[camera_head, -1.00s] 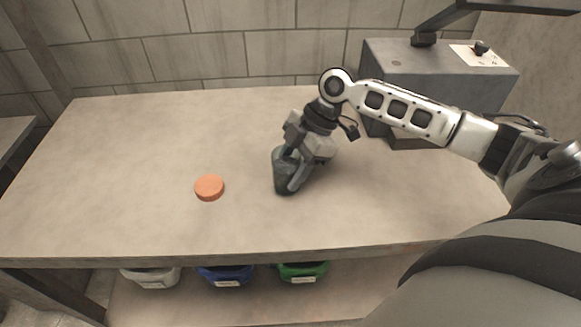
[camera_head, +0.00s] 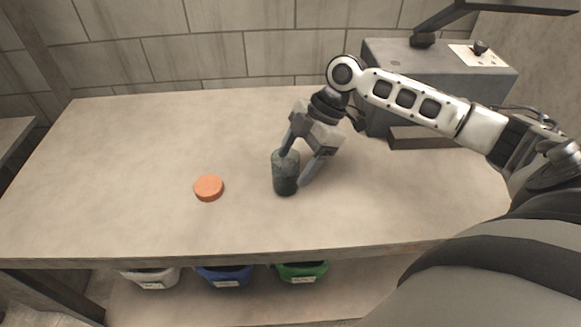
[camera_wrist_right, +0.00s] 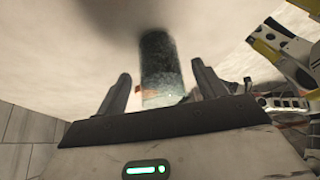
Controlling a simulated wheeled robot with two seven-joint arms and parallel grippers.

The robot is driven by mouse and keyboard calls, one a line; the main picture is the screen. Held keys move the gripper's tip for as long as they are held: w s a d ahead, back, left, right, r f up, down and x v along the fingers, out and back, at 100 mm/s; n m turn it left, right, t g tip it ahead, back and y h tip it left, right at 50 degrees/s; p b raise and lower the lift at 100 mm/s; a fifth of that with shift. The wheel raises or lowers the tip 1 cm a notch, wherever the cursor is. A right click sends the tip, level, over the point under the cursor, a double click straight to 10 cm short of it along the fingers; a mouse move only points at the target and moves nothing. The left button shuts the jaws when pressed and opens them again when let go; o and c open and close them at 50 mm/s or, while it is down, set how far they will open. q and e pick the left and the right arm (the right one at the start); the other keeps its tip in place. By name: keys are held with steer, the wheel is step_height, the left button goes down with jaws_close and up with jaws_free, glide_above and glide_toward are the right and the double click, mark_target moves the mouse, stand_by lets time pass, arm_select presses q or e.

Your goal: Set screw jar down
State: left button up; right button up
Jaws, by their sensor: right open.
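The screw jar (camera_head: 285,174) is a dark grey-green cylinder standing upright on the table, right of an orange round lid (camera_head: 209,188) that lies flat. My right gripper (camera_head: 300,168) is open, with one finger behind the jar's upper left and the other apart from it on the right. In the right wrist view the jar (camera_wrist_right: 160,68) shows between the two spread fingers of the right gripper (camera_wrist_right: 160,92), with a gap on each side. The jar's contents cannot be made out. My left gripper is not in view.
The table (camera_head: 120,150) is clear on the left and in front. A grey machine box (camera_head: 430,85) stands at the back right, near my right arm. White (camera_head: 150,279), blue (camera_head: 225,276) and green (camera_head: 302,272) bins sit below the front edge.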

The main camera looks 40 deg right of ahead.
steer(key=v, duration=0.9)
